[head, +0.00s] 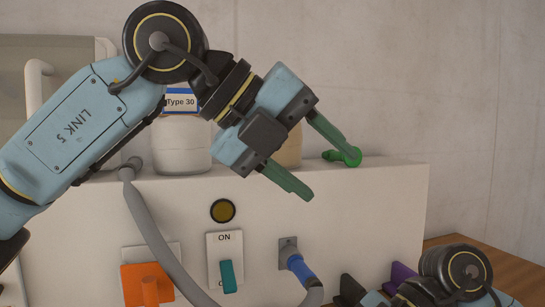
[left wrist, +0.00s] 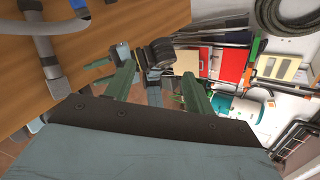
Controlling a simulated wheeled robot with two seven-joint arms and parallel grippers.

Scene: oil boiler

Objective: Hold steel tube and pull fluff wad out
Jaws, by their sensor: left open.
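My left gripper (head: 330,174) is open, its two green fingers spread in front of the white boiler casing. Nothing shows between them in the head view. In the left wrist view the open fingers (left wrist: 156,64) frame part of my other arm further off. My right gripper (head: 375,283) is low at the right in the head view; its dark and purple parts are partly cut off and I cannot tell whether it is open. I cannot make out a steel tube or a fluff wad in either view. A bright green piece (head: 345,156) lies on the casing top, close behind a left fingertip in the picture.
The white casing (head: 385,205) carries an ON switch (head: 227,275), a round amber lamp (head: 223,210), an orange part (head: 147,285) and a blue-ended hose plug (head: 299,268). A grey hose (head: 150,228) hangs in front. A white jar (head: 183,150) stands on top.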

